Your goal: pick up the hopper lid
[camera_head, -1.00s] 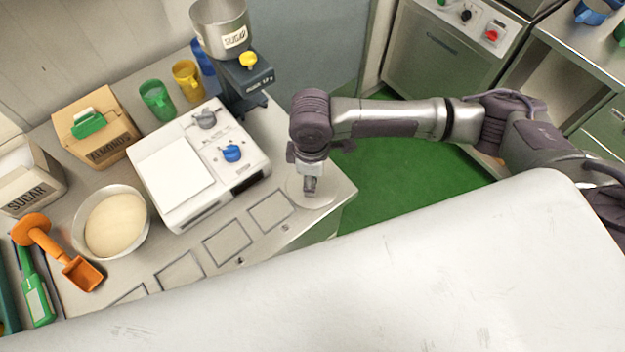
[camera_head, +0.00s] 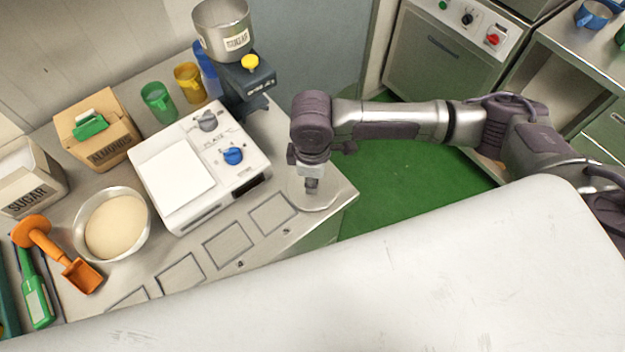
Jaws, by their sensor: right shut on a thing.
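The hopper lid (camera_head: 325,203) is a pale, clear-looking round disc at the right corner of the steel worktop. My right gripper (camera_head: 311,186) points straight down over the middle of it and is shut on its top part. The gripper's body hides the grip itself, and I cannot tell whether the disc is clear of the worktop. The sugar hopper (camera_head: 222,18) is a steel, open-topped bowl on a dark dispenser at the back. My left gripper is not in view.
A white scale (camera_head: 222,185) stands left of the lid, with outlined squares in front. Green (camera_head: 158,100) and yellow (camera_head: 189,82) cups stand behind it. A bowl of pale powder (camera_head: 116,225) and an orange scoop (camera_head: 82,276) lie left. Green floor opens to the right.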

